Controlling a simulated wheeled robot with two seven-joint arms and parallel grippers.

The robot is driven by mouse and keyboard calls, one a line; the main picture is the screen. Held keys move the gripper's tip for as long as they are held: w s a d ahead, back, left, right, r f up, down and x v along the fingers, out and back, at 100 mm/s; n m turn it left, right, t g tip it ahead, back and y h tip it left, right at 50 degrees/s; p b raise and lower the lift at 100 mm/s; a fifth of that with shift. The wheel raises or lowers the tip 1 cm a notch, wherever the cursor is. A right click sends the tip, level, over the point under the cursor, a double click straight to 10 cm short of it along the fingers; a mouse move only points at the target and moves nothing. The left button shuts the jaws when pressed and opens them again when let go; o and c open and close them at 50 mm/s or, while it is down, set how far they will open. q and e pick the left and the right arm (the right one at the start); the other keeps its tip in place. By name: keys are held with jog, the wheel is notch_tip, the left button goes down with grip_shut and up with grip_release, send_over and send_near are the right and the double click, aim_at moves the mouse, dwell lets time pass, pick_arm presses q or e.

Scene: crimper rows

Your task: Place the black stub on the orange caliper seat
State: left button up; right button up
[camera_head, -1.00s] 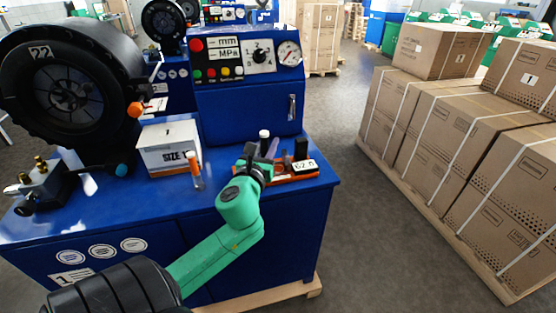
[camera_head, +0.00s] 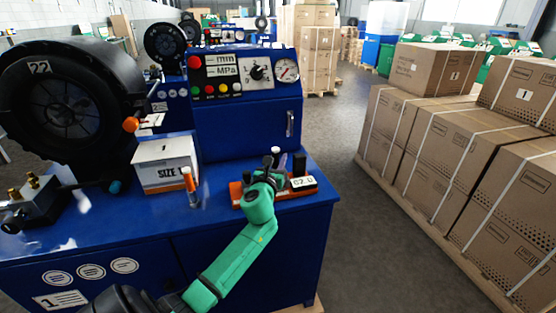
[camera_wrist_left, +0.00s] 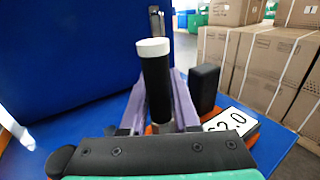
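The black stub (camera_wrist_left: 157,85), an upright dark cylinder with a white top, stands between the purple-grey fingers of my left gripper (camera_wrist_left: 160,118) in the left wrist view. The gripper appears shut on it. In the head view the stub's white top (camera_head: 276,150) shows just above my left gripper (camera_head: 270,172). The orange caliper seat (camera_head: 236,194) lies under and around the gripper, with a black block (camera_head: 299,162) and a white label at its right end. The stub's lower end is hidden, so I cannot tell whether it touches the seat. My right gripper is not in view.
An orange-capped tube (camera_head: 189,183) and a white size box (camera_head: 166,165) stand left on the blue bench (camera_head: 150,222). A large black crimper head (camera_head: 65,100) is further left. The control cabinet (camera_head: 245,120) rises behind; strapped cartons (camera_head: 440,150) stand right.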

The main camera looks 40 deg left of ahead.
pick_arm(q)
jog(key=o, duration=0.3)
jog(key=shift+w, duration=0.1)
jog(key=shift+r, duration=0.2)
jog(key=v, duration=1.2)
